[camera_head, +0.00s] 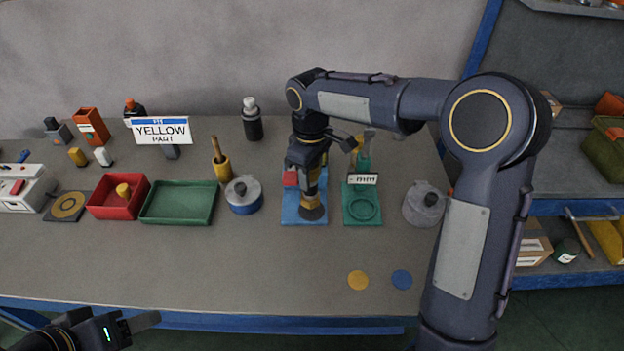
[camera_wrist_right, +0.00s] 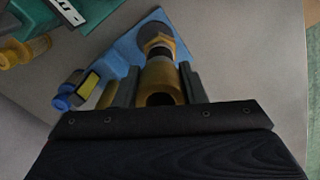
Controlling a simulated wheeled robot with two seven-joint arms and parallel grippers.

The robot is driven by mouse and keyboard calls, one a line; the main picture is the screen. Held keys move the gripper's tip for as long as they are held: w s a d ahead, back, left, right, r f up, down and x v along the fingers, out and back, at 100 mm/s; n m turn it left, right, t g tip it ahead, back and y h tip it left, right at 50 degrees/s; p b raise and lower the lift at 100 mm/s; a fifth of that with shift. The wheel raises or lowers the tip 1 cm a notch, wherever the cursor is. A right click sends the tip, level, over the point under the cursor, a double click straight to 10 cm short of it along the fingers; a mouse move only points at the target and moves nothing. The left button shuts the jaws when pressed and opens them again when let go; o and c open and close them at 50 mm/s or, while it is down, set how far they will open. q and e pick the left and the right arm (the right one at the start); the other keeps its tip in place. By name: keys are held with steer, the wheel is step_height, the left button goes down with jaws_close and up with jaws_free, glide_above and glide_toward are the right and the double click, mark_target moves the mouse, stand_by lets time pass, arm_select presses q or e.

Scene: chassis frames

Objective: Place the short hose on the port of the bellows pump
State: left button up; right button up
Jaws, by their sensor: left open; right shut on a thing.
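The bellows pump stands on a blue base plate (camera_head: 289,217), with a dark round bellows (camera_head: 313,213) at its near end. In the right wrist view the dark bellows (camera_wrist_right: 154,33) shows beyond a brass-coloured collar. My right gripper (camera_wrist_right: 160,85) is shut on a short yellow hose (camera_wrist_right: 161,78), whose open end faces the camera. The hose is in line with the collar; I cannot tell whether they touch. In the head view my right gripper (camera_head: 313,185) is low over the blue plate and partly hides the pump. My left gripper (camera_head: 140,324) is open and empty at the bottom left.
A green fixture (camera_head: 362,219) with a white label stands right beside the blue plate. A green tray (camera_head: 180,221) and red bin (camera_head: 108,211) stand left. The front of the table is mostly clear.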

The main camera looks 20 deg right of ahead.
mark_target(312, 183)
steer(key=shift+w+d+f, duration=0.1)
steer(key=shift+w+f, duration=0.1)
steer(key=shift+f, duration=0.05)
steer(key=shift+w+d+f, duration=0.1)
steer(key=shift+w+f, duration=0.05)
steer(key=shift+f, duration=0.8)
steer(key=shift+w+f, duration=0.1)
steer(key=shift+f, duration=0.85)
steer(key=shift+f, duration=0.15)
steer(key=o, duration=1.1)
